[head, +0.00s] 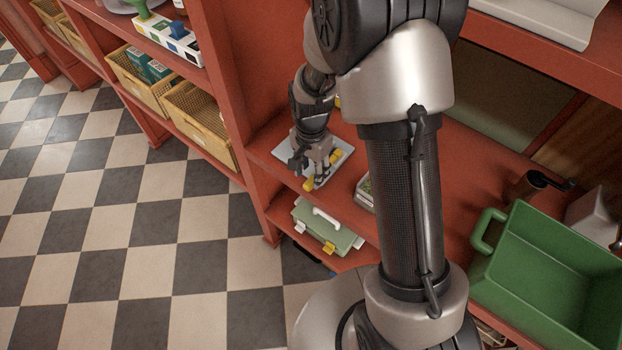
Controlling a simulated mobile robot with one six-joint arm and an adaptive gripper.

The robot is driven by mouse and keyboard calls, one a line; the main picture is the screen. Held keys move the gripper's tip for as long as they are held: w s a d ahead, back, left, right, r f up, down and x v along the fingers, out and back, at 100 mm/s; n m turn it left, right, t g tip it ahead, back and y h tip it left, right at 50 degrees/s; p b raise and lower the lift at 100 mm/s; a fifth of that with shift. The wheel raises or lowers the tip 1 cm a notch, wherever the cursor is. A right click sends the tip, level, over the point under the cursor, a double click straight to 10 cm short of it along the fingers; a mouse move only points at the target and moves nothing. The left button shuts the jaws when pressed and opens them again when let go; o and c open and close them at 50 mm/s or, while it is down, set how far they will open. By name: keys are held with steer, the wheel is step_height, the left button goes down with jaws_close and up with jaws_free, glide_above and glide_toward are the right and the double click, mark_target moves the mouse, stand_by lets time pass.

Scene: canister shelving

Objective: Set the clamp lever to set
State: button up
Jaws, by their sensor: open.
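A light grey plate (345,147) lies on the red shelf, with yellow parts on and by it. One yellow piece (336,157) shows right of my gripper, and another (308,185) shows just below it near the shelf's front edge. I cannot tell which yellow part is the clamp lever, or how it is set. My gripper (318,178) is open and points down over the plate, close to the yellow pieces. It hides the middle of the plate. Whether a finger touches a yellow part cannot be seen.
A small tray (365,192) sits right of the plate, partly behind my arm. A green case with a white handle (328,229) is on the shelf below. A green bin (545,265) stands at right. Yellow baskets (200,125) fill the left shelf. The checkered floor is clear.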

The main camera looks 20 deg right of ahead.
mark_target(311, 180)
steer(key=shift+f, duration=1.9)
steer(key=shift+c, duration=0.5)
jaws_close()
